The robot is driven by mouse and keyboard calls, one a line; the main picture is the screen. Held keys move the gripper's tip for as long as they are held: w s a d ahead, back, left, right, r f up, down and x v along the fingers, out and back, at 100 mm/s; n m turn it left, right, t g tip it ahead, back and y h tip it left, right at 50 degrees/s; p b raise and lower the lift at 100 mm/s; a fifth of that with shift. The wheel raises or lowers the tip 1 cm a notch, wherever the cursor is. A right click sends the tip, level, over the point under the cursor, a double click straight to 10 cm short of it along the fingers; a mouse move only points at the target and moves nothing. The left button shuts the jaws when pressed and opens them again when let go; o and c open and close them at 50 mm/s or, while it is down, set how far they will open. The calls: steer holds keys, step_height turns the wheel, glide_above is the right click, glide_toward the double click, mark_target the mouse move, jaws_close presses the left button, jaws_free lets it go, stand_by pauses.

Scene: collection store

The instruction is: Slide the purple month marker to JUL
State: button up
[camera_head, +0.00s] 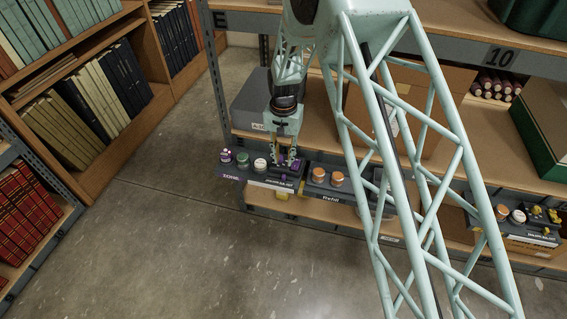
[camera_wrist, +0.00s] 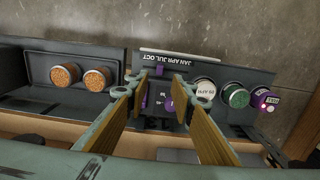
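A dark month panel with the printed strip JAN APR JUL OCT (camera_wrist: 175,57) stands on the shelf; the lettering is upside down in the wrist view. A small purple piece (camera_wrist: 160,71), which looks like the month marker, shows on the panel just below the strip, between my fingers. Which month it stands at is too small to tell. My gripper (camera_wrist: 160,84) points down over the panel, its two fingers apart, one on each side of the purple piece. I cannot tell whether either finger touches it. In the head view my gripper (camera_head: 286,160) is at the same panel (camera_head: 273,184).
Beside the panel stand a white knob (camera_wrist: 208,91), a green knob (camera_wrist: 235,95) and a purple-and-white knob (camera_wrist: 264,99). On the other side are two orange-topped knobs (camera_wrist: 97,78) on the Refill unit (camera_head: 325,197). A grey box (camera_head: 250,100) sits behind. The floor in front is clear.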

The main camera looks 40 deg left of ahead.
steer(key=shift+r, duration=0.6)
stand_by(0.3)
